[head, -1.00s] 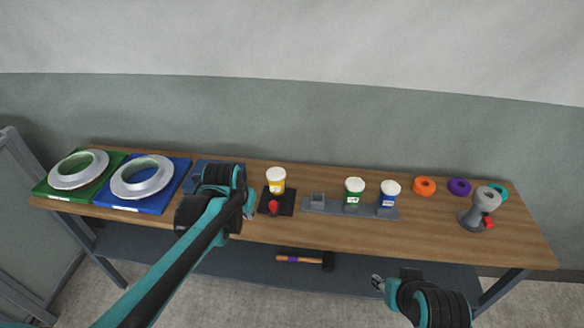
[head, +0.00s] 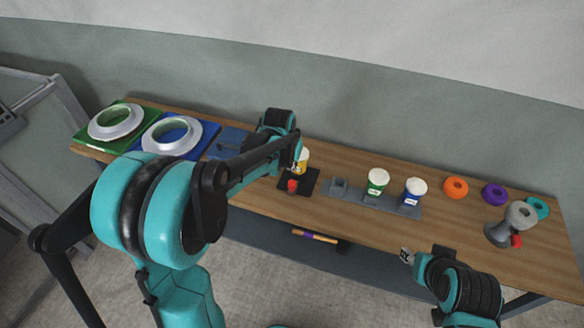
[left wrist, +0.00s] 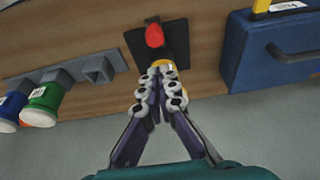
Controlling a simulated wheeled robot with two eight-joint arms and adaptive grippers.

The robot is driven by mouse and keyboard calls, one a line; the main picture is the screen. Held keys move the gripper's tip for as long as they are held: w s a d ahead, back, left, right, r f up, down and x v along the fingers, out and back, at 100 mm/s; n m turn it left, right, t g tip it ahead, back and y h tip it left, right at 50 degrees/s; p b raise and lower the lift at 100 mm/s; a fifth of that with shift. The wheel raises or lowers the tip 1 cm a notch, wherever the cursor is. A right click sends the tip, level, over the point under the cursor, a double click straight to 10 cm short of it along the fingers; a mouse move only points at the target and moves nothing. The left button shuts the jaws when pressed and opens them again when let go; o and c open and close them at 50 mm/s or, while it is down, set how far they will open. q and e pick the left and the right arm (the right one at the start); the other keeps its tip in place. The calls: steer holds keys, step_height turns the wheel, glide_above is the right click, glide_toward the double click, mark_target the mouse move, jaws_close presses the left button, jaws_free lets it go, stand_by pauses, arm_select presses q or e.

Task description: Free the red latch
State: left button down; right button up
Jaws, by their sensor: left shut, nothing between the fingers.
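The red latch (head: 292,186) stands on a small black base (head: 311,181) near the front of the table. It also shows in the left wrist view (left wrist: 155,36). A white-lidded yellow tub (head: 304,161) stands behind the latch on the same base and is partly hidden by my left gripper. My left gripper (left wrist: 165,72) is shut and empty, its fingertips in front of the yellow tub and close to the latch; I cannot tell whether they touch either. My right gripper (head: 405,255) is off the table's front edge, away from the latch; its fingers are too small to read.
A blue case (head: 228,143) lies left of the base. A grey rack (head: 355,193) with green (head: 377,182) and blue (head: 414,191) tubs is to the right. Ring moulds are at the far left. Rings and a red-knobbed grey stand (head: 504,233) are at the right. A hammer (head: 315,236) lies below.

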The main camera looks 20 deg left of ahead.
mark_target(292, 182)
arm_select(q)
steer(key=b+x, duration=0.2)
steer(key=x, duration=0.6)
steer(key=shift+w+f, duration=0.1)
arm_select(e)
step_height(292, 182, down, 2)
steer(key=shift+f, duration=0.25)
arm_select(q)
steer(key=shift+s, duration=1.35)
arm_select(e)
steer(key=shift+w+f, duration=0.1)
